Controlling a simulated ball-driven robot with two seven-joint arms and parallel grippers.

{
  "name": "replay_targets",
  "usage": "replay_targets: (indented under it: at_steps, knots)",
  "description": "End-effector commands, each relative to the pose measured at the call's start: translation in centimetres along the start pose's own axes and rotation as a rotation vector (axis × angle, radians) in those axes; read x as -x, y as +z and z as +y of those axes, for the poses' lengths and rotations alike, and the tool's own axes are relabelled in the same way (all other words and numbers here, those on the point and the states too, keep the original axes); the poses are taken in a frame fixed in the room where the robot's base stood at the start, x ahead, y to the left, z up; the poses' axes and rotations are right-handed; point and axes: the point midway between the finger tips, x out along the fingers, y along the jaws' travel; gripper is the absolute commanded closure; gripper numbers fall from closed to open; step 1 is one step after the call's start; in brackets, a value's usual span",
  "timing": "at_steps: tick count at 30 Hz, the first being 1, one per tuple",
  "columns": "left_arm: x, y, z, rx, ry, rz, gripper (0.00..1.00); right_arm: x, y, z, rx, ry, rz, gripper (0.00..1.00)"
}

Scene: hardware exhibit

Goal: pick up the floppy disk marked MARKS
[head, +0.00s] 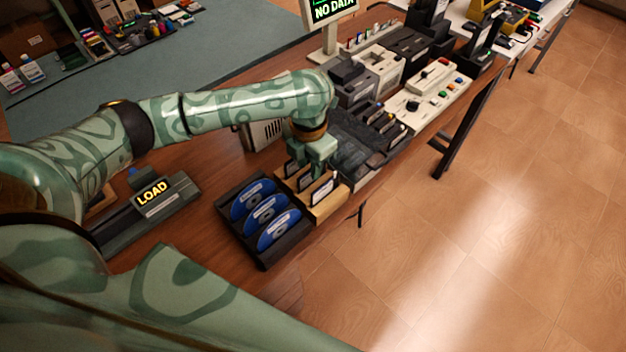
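A wooden rack (330,207) stands near the table's front edge and holds a few upright dark floppy disks with pale labels, among them a front disk (322,190). The label writing is too small to read, so I cannot tell which is marked MARKS. My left gripper (314,168) points down right over the rack, its fingers at the tops of the disks behind the front one. I cannot tell whether it is touching or gripping a disk, and it partly hides those behind. My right gripper is not in view.
A black tray (264,258) with blue discs sits left of the rack. A LOAD device (152,193) stands further left. Grey machines and a beige button panel (432,88) fill the table behind and right. A NO DATA screen (333,10) is at the back.

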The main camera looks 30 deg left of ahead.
Motion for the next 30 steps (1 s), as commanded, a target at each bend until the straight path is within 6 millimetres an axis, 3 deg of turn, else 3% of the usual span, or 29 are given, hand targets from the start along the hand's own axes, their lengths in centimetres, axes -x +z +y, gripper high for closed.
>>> replay_targets:
  at_steps: [1,6,11,14,15,25,30]
  knots:
    - [-1.6,0.0,0.0,0.001,-0.003,0.006,0.71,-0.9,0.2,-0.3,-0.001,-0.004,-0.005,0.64]
    - [-3.2,0.0,0.1,0.000,-0.001,0.002,0.71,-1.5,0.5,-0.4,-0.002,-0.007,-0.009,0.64]
    - [-2.9,0.0,0.1,-0.001,0.000,0.000,0.71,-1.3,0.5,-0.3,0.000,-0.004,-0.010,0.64]
    - [-2.9,0.0,0.1,0.000,0.000,0.000,0.96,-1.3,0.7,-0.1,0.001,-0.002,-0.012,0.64]
    - [-2.9,0.0,0.1,0.000,0.000,0.000,1.00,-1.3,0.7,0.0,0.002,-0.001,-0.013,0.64]
    - [-2.7,0.0,0.1,0.000,0.001,0.000,1.00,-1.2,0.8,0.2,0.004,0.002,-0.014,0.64]
    - [-0.1,0.1,0.1,0.000,0.002,-0.005,1.00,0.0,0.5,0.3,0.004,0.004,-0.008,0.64]
